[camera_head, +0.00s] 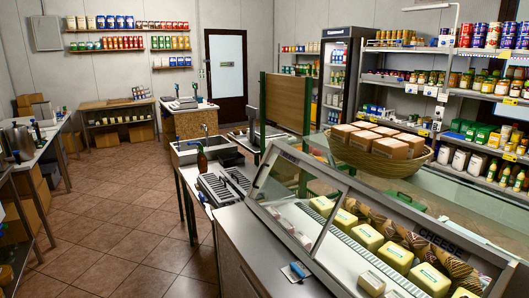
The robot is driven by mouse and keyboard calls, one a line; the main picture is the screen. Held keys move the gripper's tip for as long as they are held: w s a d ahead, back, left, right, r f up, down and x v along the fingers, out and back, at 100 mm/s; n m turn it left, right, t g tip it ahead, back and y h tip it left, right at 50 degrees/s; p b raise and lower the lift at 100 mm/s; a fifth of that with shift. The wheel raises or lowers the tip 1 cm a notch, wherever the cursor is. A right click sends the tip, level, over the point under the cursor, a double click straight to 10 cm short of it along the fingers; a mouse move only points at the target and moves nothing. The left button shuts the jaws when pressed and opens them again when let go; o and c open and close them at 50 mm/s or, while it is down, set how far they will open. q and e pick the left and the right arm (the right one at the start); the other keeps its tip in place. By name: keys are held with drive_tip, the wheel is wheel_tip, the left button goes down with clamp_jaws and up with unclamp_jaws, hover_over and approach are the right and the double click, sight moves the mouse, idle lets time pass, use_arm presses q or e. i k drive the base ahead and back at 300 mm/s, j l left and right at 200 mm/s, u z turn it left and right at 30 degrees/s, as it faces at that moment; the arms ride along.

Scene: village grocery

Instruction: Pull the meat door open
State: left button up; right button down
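No door plainly marked as meat is in view. A glass-fronted deli counter (335,225) fills the right foreground, with a dark "CHEESE" sign (440,245) inside and wrapped yellow cheese blocks (396,256) in a row. Small lettering on its far-left edge is too small to read. An upright glass fridge (335,85) stands at the back, its sign unreadable. A light door (226,68) in a dark frame is in the back wall and looks shut. Neither of my grippers is in view.
A basket of wrapped packages (379,155) sits on top of the counter. A steel sink (203,148) and worktop (262,245) stand left of it. Stocked shelves (460,83) line the right wall. The tiled floor (115,215) at the left is clear.

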sight(345, 187)
drive_tip(key=i+j, duration=0.75)
drive_tip(key=i, duration=0.05)
